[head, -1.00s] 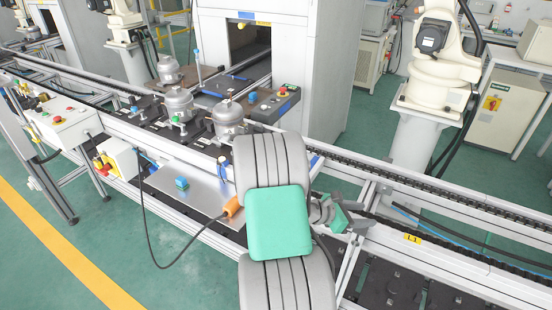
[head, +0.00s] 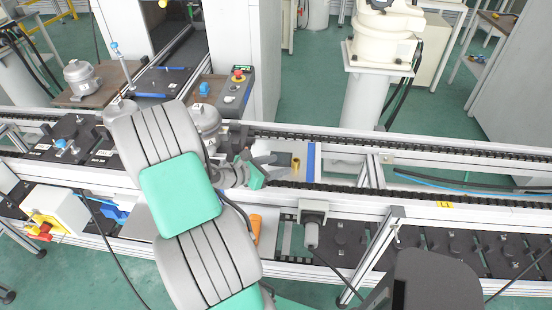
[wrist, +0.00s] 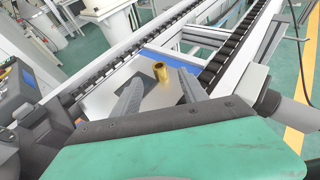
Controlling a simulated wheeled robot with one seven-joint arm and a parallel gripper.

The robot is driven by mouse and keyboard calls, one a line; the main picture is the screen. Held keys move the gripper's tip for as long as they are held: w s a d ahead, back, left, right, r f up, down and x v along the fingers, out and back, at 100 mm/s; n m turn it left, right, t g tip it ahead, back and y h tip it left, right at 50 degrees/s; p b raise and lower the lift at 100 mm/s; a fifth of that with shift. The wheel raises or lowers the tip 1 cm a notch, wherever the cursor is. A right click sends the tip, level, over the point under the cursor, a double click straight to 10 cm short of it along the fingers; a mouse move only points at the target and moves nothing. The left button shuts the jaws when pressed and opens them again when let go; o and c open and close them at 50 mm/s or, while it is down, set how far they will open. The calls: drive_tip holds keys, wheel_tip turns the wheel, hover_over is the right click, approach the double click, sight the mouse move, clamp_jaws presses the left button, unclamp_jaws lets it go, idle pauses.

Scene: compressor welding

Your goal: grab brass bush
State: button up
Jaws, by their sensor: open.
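The brass bush (wrist: 160,72) is a small upright gold cylinder with an open top. It stands on a pale plate (wrist: 116,74) with a blue edge, just beyond and between my fingertips in the wrist view. My gripper (wrist: 157,84) is open and empty, its two grey fingers pointing towards the bush. In the head view my gripper (head: 270,169) is just left of the bush (head: 296,166), low over the conveyor line. Whether the fingertips overlap the bush in depth is unclear.
A control box with a red button (head: 238,76) stands behind my arm. Metal compressors (head: 80,76) are at the left, one partly behind my arm. Conveyor rails (head: 430,157) run to the right. A blue strip (head: 311,160) borders the plate's right side.

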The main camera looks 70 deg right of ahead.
sight(298, 160)
drive_tip(key=shift+s+d+f, duration=0.1)
drive_tip(key=shift+d, duration=0.15)
drive_tip(key=p+x, duration=0.1)
drive_tip(key=x, duration=0.6)
drive_tip(key=shift+d+p, duration=0.15)
drive_tip(key=shift+p, duration=0.2)
clamp_jaws()
